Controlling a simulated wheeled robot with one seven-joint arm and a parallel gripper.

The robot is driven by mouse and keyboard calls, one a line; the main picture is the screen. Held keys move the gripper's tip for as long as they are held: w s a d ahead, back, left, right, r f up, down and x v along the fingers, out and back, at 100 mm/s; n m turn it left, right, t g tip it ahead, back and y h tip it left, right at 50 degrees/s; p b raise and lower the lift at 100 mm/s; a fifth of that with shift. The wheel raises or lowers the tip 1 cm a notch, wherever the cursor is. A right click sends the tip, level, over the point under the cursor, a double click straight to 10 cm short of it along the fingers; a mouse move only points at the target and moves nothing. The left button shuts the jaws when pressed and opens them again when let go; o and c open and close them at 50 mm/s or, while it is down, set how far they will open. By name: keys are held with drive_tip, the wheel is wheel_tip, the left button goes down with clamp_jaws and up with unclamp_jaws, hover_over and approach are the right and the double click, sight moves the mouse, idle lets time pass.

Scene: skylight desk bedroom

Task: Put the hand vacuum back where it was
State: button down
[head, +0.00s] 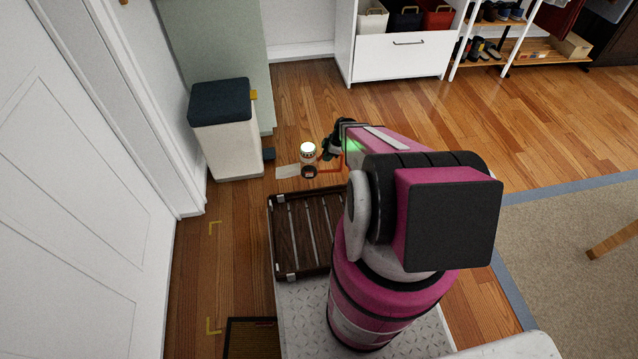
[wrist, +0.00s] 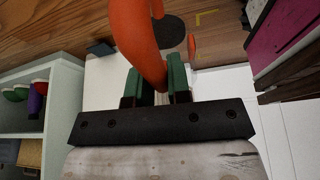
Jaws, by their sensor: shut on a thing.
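My gripper (wrist: 158,92) has its green-padded fingers shut on a curved orange piece, which I take to be the hand vacuum's handle (wrist: 142,42). A dark round part (wrist: 168,30) shows just past it; I cannot tell if it belongs to the vacuum. In the head view a thin orange and dark piece of the hand vacuum (head: 328,171) shows left of my arm, over the floor. Most of the vacuum's body and my fingertips are hidden there.
A white bin (head: 226,150) with a dark lid stands at left. A white can (head: 308,153) shows near the gripper. A brown slatted tray (head: 305,238) is at my base. Yellow corner marks (head: 214,226) lie on the floor.

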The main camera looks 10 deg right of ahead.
wheel_tip(320, 180, down, 6)
drive_tip(key=s+n, duration=0.1)
drive_tip(key=s, duration=0.1)
drive_tip(key=w+d+f, duration=0.6)
drive_tip(key=w+f, duration=0.4)
drive_tip(key=shift+f, duration=0.4)
drive_tip(key=c, duration=1.1)
unclamp_jaws()
drive_tip(key=shift+f, duration=0.15)
